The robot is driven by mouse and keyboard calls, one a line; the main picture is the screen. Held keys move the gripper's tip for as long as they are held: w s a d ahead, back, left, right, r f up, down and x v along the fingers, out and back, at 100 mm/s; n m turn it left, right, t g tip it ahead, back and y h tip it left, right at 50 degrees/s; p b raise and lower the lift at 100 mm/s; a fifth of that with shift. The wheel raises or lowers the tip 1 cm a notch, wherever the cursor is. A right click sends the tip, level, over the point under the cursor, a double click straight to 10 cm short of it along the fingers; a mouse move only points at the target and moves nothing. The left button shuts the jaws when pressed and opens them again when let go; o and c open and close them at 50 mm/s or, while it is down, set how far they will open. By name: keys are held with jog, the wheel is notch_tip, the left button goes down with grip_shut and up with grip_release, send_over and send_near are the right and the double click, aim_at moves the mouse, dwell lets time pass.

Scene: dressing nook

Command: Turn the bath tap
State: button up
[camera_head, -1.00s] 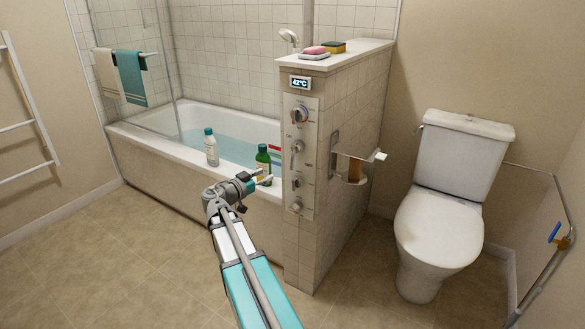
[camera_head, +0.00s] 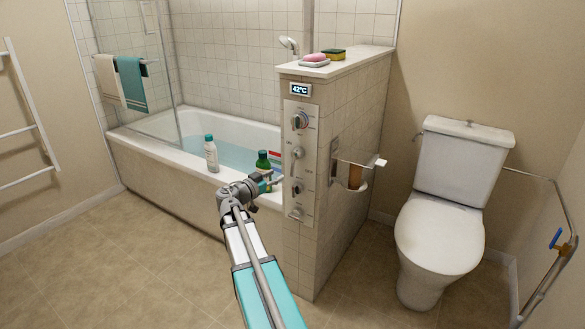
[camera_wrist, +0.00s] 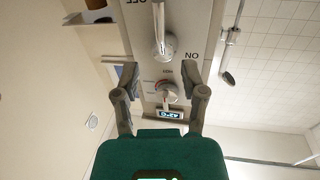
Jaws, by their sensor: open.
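A pale control panel (camera_head: 299,170) is on the end of the tiled half wall beside the bath (camera_head: 150,165). It carries a round dial (camera_head: 300,121) at the top, a lever tap (camera_head: 298,153) below it, and lower knobs (camera_head: 297,187). Which control is the bath tap is not clear. In the wrist view, upside down, the lever tap (camera_wrist: 164,46) sits between OFF and ON labels, with the dial (camera_wrist: 167,93) nearby. My gripper (camera_wrist: 162,70) is open and empty, facing the panel. In the head view my gripper (camera_head: 268,180) is just left of the panel; contact is not visible.
A 42°C display (camera_head: 301,89) is above the dial. A toilet (camera_head: 440,235) stands right.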

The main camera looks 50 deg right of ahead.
aim_at(292, 167)
jog(key=d, duration=0.9)
grip_shut()
dwell(0.4)
